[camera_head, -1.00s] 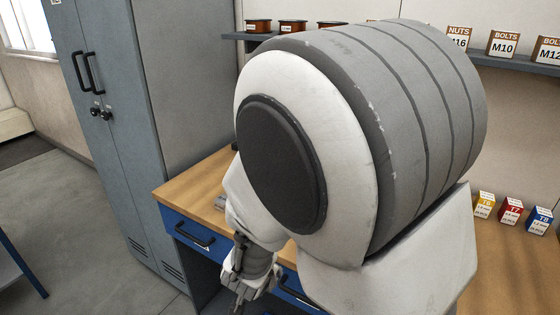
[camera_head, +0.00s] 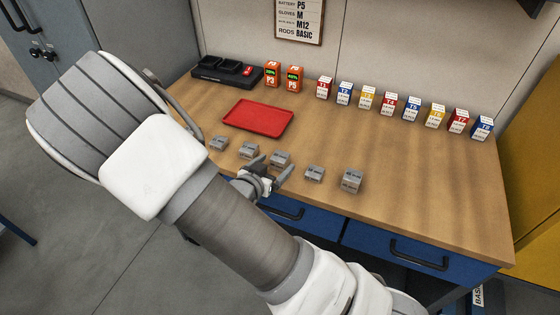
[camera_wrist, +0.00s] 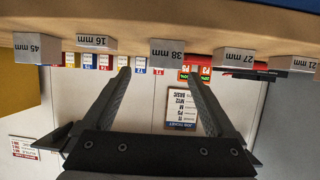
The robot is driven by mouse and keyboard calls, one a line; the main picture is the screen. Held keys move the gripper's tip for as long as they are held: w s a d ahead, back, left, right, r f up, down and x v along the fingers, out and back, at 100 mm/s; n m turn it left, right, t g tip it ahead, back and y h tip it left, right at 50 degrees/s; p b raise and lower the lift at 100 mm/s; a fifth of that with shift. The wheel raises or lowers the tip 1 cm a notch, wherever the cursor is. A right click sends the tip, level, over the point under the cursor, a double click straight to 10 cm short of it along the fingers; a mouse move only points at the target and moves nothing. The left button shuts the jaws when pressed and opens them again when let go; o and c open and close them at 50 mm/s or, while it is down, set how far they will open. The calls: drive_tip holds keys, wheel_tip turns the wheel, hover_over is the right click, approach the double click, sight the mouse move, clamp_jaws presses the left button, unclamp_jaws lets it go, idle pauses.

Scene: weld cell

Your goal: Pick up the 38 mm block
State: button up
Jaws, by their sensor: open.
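The 38 mm block (camera_head: 280,159) is a small grey block, the middle one in a row on the wooden bench near its front edge. Its label reads 38 mm in the wrist view (camera_wrist: 173,52), which is upside down. My gripper (camera_head: 273,167) is open and empty at the front of the bench, just in front of this block. In the wrist view the block lies beyond the fingertips (camera_wrist: 159,75), within the span of the fingers but nearer the right one. It is not between the fingers.
The 27 mm block (camera_wrist: 235,60) and 16 mm block (camera_wrist: 97,43) flank it; the 21 mm (camera_wrist: 292,63) and 45 mm (camera_wrist: 37,48) blocks stand farther out. Behind lie a red tray (camera_head: 258,118), a charger (camera_head: 226,74) and several small boxes (camera_head: 389,102). The bench's right side (camera_head: 430,190) is clear.

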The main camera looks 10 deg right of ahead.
sight(284, 153)
drive_tip(key=x, duration=0.8)
drive_tip(key=shift+w+f, duration=0.1)
drive_tip(key=shift+w, duration=0.3)
clamp_jaws()
